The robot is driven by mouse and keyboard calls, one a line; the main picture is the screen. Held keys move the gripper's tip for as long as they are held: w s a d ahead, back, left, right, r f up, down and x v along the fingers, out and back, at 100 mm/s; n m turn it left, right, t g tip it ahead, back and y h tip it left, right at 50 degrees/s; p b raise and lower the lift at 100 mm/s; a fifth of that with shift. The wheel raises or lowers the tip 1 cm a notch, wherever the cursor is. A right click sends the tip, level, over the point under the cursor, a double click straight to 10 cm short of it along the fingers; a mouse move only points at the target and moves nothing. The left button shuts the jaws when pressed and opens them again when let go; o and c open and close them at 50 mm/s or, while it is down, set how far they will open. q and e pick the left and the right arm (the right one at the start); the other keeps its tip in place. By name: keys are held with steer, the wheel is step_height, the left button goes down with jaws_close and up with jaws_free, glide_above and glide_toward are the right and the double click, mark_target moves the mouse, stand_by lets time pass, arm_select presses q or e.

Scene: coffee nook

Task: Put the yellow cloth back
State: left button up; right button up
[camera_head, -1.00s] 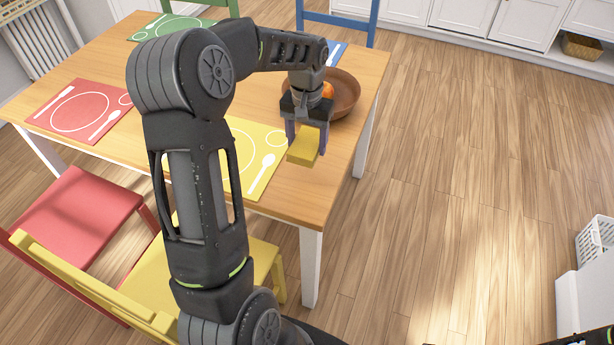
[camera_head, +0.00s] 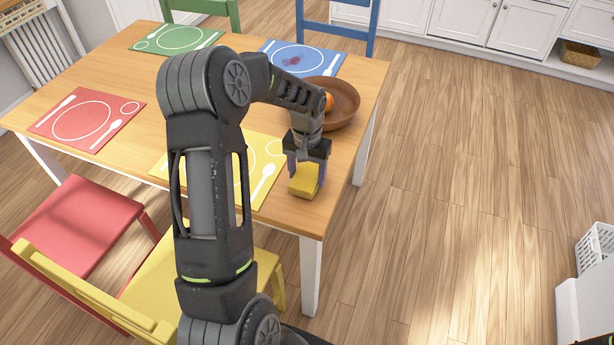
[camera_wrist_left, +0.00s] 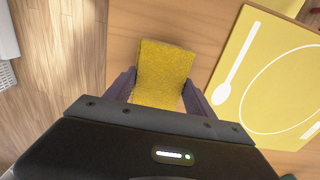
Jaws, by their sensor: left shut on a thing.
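The yellow cloth (camera_head: 304,181) is a small folded block at the table's near right corner, just right of the yellow placemat (camera_head: 264,186). My left gripper (camera_head: 306,176) points down and is shut on the cloth. In the left wrist view the cloth (camera_wrist_left: 160,72) sits between the two fingers, with the bare table top around it. I cannot tell whether the cloth touches the table. My right gripper is not in view.
A brown bowl (camera_head: 343,103) with an orange fruit stands behind the gripper. The blue placemat (camera_head: 330,60) has a dark reddish stain. A yellow chair (camera_head: 262,262) and a red chair (camera_head: 80,225) stand at the near side.

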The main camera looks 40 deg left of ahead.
mark_target(307, 176)
arm_select(q)
steer(key=shift+f, duration=0.75)
steer(key=shift+f, duration=0.25)
steer(key=o, duration=1.3)
steer(key=shift+r, duration=0.1)
steer(key=shift+r, duration=0.15)
step_height(307, 176, up, 12)
steer(key=shift+r+b, duration=0.1)
steer(key=shift+b, duration=0.3)
